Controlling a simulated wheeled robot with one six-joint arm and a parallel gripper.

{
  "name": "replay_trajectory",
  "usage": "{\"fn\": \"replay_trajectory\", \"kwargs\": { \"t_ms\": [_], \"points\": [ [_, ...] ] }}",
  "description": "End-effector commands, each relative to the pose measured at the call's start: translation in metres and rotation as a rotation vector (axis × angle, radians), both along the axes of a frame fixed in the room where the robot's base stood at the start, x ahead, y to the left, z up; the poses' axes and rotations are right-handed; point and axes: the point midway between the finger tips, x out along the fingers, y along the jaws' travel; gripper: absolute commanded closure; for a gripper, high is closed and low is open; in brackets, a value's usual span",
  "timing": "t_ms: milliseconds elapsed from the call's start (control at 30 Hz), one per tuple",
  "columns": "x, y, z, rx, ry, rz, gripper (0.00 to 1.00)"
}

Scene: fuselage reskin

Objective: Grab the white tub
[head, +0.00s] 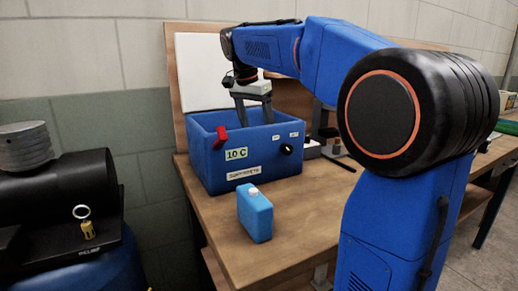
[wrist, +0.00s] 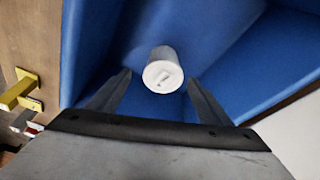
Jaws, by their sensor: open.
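The white tub (wrist: 163,70) stands inside the blue box, seen from above in the wrist view with its round lid facing me. It is hidden behind the box wall in the head view. The blue box (head: 210,165) sits on the wooden bench and is open at the top. My gripper (head: 254,119) points down into the box opening. In the wrist view its two fingers (wrist: 160,88) are apart, one on each side of the tub in the picture, and nothing is held between them. I cannot tell how far above the tub the fingertips are.
A blue jug with a white cap (head: 255,215) stands on the bench in front of the box. A red clip (head: 221,137) is on the box's front rim. A white panel (head: 200,75) stands behind the box. The wooden bench (head: 310,205) is clear right of the jug.

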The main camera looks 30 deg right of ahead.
Motion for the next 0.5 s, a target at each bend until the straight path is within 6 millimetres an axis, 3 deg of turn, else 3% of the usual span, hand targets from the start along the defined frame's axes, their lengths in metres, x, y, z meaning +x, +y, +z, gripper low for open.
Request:
{"fn": "replay_trajectory", "kwargs": {
  "t_ms": [167,500],
  "points": [
    [0.002,-0.002,-0.009,0.000,0.000,0.000,0.27],
    [0.012,-0.014,-0.047,0.000,0.001,0.000,0.27]
  ]
}}
